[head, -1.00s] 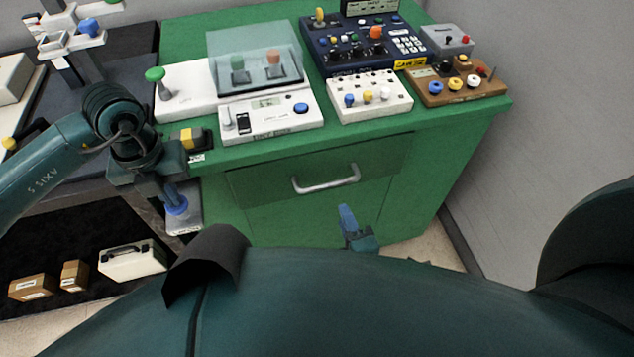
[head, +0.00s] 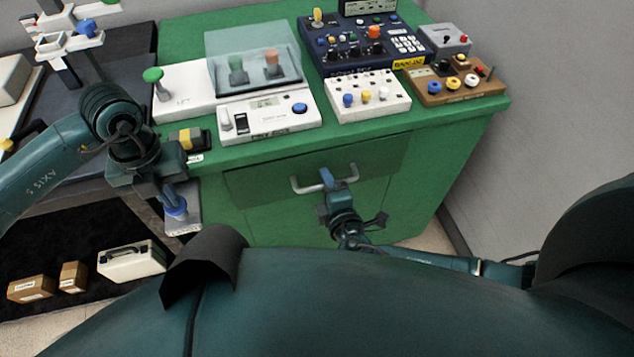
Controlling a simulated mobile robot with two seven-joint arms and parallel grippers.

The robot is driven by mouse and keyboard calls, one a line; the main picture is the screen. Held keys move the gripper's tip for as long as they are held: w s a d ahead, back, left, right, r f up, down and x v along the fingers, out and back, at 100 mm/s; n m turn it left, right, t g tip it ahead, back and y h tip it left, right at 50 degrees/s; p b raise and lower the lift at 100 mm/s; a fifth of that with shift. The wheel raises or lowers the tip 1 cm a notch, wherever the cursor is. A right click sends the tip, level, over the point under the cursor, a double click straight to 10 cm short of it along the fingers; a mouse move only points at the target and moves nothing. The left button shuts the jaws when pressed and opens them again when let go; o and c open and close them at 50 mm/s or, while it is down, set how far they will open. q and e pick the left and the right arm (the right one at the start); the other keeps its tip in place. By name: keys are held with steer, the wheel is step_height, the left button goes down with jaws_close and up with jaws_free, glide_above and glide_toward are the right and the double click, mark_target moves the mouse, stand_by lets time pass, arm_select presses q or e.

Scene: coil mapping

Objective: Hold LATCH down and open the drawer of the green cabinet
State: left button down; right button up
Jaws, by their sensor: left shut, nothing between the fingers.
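The green cabinet (head: 281,233) has a closed drawer (head: 257,185) at its front top with a silver handle (head: 304,190). A grey plate with a blue knob (head: 177,211) sits at the cabinet's left side; its small label is unreadable, but it is likely LATCH. My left gripper (head: 173,196) is shut, pointing down on top of the knob, with nothing held. My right gripper (head: 327,178) is at the handle's middle, its blue fingers overlapping the bar in view. I cannot tell whether they are closed around it.
On the cabinet top stand a white panel with a clear cover (head: 254,52), a white button box (head: 368,101), a dark blue console (head: 352,62) and a brown knob box (head: 455,88). A dark shelf at the left holds a white case (head: 131,261). A grey wall (head: 560,100) is at the right.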

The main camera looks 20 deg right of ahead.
steer(key=shift+c, duration=0.3)
jaws_close()
steer(key=v, duration=0.2)
steer(key=f+v, duration=0.1)
steer(key=v, duration=0.1)
steer(key=shift+s+r, duration=0.1)
steer(key=shift+s, duration=0.25)
steer(key=shift+o, duration=0.3)
jaws_free()
